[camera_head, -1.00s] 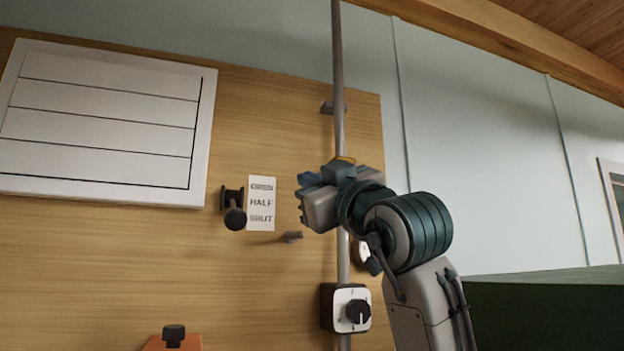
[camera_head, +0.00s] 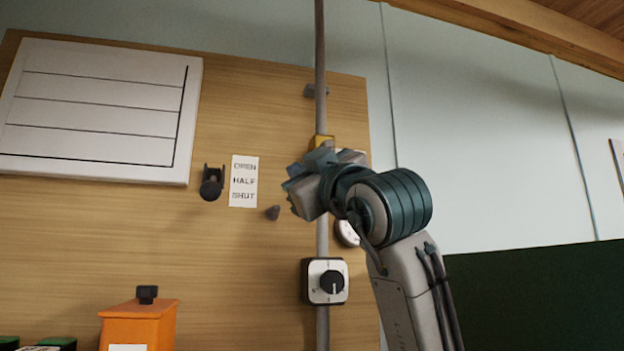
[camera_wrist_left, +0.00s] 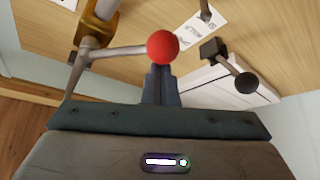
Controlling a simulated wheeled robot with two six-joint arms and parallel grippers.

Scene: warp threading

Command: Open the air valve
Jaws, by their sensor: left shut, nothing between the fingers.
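The air valve has a brass body (camera_wrist_left: 98,20) on a vertical grey pipe, and a lever (camera_wrist_left: 125,51) with a red ball (camera_wrist_left: 163,46) at its end. In the left wrist view the lever stands out sideways from the pipe. My left gripper (camera_wrist_left: 161,72) is shut and empty, its fingertips right at the red ball. I cannot tell whether they touch it. My right gripper is not in view.
A label (camera_head: 244,181) reading OPEN, HALF, SHUT is on the wooden board, beside a black holder (camera_head: 211,183) and a small grey peg (camera_head: 272,212). A dial box (camera_head: 326,281) sits lower on the pipe. An orange box (camera_head: 139,324) is at lower left.

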